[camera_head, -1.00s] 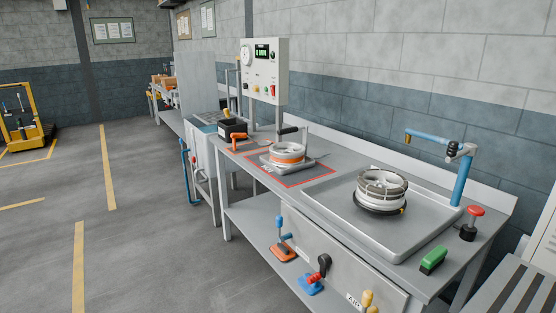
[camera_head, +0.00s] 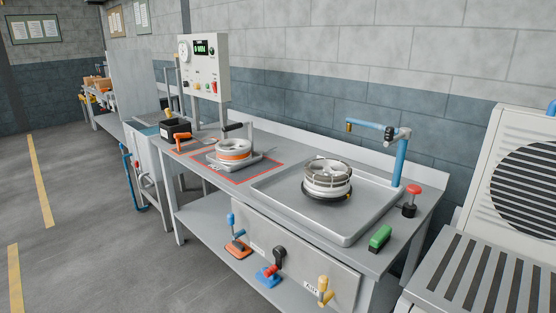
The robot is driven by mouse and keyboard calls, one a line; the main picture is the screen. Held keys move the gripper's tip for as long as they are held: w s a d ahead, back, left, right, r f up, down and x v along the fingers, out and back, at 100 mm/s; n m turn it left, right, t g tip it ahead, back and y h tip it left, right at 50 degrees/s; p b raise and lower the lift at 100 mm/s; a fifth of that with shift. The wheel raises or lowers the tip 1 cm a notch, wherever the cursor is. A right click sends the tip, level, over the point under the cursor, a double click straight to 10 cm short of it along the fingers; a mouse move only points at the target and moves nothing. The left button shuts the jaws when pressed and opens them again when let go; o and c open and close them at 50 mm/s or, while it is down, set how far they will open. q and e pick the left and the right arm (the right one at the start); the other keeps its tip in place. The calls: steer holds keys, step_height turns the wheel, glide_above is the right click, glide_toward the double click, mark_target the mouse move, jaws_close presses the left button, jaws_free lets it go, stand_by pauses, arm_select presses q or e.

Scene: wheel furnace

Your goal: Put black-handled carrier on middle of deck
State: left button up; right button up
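A carrier with a black handle (camera_head: 232,127) stands on the workbench, inside a red-orange outlined area. It has a grey base plate (camera_head: 250,163) and an upright post. A white and orange round part (camera_head: 234,151) sits on it. A grey slatted surface (camera_head: 476,274), which may be the deck, is at the lower right and is cut off by the frame's edge. Neither of my grippers is in view.
A raised-edge metal tray (camera_head: 345,234) on the workbench holds a stacked wheel part (camera_head: 327,180). A blue swing arm (camera_head: 399,160), a red-topped knob (camera_head: 412,200) and a green-topped block (camera_head: 380,238) stand near it. Open floor (camera_head: 80,235) lies left.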

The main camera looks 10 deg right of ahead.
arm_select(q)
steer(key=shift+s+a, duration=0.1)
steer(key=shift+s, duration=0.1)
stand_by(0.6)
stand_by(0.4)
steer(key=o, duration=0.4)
